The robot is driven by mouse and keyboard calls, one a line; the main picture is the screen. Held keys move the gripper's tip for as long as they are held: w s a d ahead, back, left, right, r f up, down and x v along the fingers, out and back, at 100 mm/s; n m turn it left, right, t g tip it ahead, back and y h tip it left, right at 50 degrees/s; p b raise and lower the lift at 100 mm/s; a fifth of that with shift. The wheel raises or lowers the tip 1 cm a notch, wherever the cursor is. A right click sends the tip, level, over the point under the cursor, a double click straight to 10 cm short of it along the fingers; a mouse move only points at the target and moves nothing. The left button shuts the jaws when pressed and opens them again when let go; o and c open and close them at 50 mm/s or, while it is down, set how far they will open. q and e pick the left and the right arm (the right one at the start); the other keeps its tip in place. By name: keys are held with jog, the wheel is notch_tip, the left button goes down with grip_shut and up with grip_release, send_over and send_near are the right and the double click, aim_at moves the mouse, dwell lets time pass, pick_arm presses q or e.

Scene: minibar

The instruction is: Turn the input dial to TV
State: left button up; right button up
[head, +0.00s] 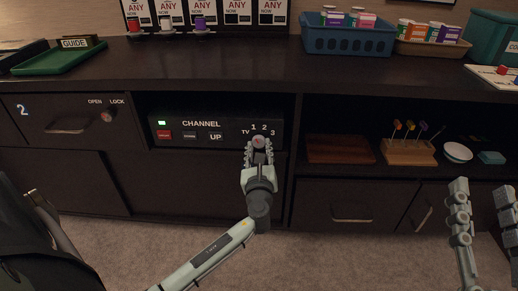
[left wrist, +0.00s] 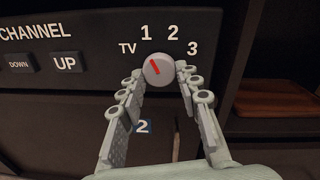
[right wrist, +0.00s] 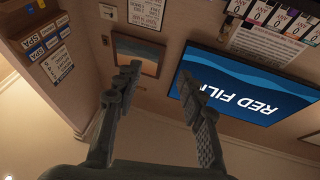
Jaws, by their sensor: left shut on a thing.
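The input dial (left wrist: 158,69) is a round grey knob with a red pointer mark, on the black channel panel (head: 228,127). The labels TV, 1, 2 and 3 arc over it. In the left wrist view the mark tilts up and to the left, nearer to 1 than to TV. My left gripper (left wrist: 158,82) is shut on the dial, one finger on each side. In the head view my left gripper (head: 258,142) hides most of the dial. My right gripper (head: 480,190) is open and empty at the right; it also shows in the right wrist view (right wrist: 162,75).
The panel sits in a cabinet recess with a green light, a red button (head: 164,135), and DOWN and UP buttons (head: 215,136). A shelf to the right holds a wooden board (head: 340,149) and a pick stand (head: 408,152). A blue basket (head: 347,40) stands on the counter.

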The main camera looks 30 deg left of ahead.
pick_arm(q)
jog(key=shift+n, duration=1.1)
jog(key=shift+d+n+h, duration=0.1)
jog(key=shift+n+h, duration=0.2)
jog(key=shift+n, duration=0.8)
jog(key=shift+n+b, duration=0.4)
jog(key=shift+n, duration=0.6)
pick_arm(e)
jog(key=shift+s+d+r+t, duration=0.1)
jog(key=shift+d+r+t, duration=0.05)
jog(key=shift+r+t, duration=0.3)
jog(key=shift+s+d+r+t, duration=0.1)
jog(key=shift+d+r+t, duration=0.05)
jog(key=shift+r+t, duration=0.25)
jog(key=shift+f, duration=0.1)
pick_arm(q)
jog(key=o, duration=0.9)
jog(key=shift+o, duration=1.4)
pick_arm(e)
jog(key=shift+s, duration=0.1)
jog(key=shift+g, duration=0.25)
